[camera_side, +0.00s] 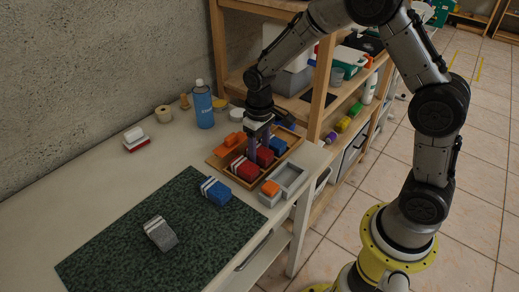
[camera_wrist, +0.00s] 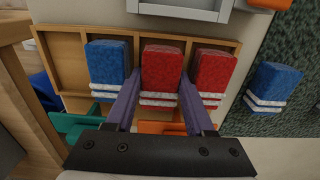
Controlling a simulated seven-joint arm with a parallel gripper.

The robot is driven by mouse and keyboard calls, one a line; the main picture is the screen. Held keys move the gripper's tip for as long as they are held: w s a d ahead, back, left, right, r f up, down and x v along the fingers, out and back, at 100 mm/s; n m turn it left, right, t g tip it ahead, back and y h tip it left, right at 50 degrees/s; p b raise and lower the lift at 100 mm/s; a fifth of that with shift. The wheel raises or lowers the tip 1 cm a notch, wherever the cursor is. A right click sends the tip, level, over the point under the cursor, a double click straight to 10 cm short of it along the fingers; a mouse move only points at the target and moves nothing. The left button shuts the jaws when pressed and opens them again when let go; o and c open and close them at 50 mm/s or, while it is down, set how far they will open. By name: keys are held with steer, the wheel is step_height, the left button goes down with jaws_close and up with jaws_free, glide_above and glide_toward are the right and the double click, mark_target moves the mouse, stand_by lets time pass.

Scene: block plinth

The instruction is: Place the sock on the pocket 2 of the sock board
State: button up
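My gripper (camera_side: 259,157) is over the wooden sock board, pointing down. In the wrist view its two purple fingers (camera_wrist: 160,85) flank a red sock (camera_wrist: 161,65) with white stripes in the middle of the board (camera_wrist: 62,60). The fingertips lie close against its sides; I cannot tell whether they press on it. A blue sock (camera_wrist: 107,62) stands left of it and another red sock (camera_wrist: 214,68) right of it, both in the board. The pocket floors under these socks are hidden. The leftmost compartment in this view looks empty.
On the dark green mat lie a blue striped sock (camera_side: 215,191) and a grey one (camera_side: 160,233). A grey tray (camera_side: 290,177) holds an orange block (camera_side: 270,188) beside the board. Orange items (camera_side: 232,140), a blue bottle (camera_side: 203,105) and a wooden shelf post (camera_side: 322,85) stand nearby.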

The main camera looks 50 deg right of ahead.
mark_target(259, 149)
step_height(259, 149, up, 12)
steer(key=s+r+t, duration=0.3)
steer(key=s+r, duration=0.5)
steer(key=s, duration=0.3)
steer(key=s+f+t, duration=0.1)
steer(key=s+t, duration=0.1)
steer(key=s, duration=1)
steer(key=shift+s+d+f+t, duration=0.15)
steer(key=shift+d+f+t, duration=0.15)
steer(key=shift+d, duration=0.1)
steer(key=shift+r, duration=0.1)
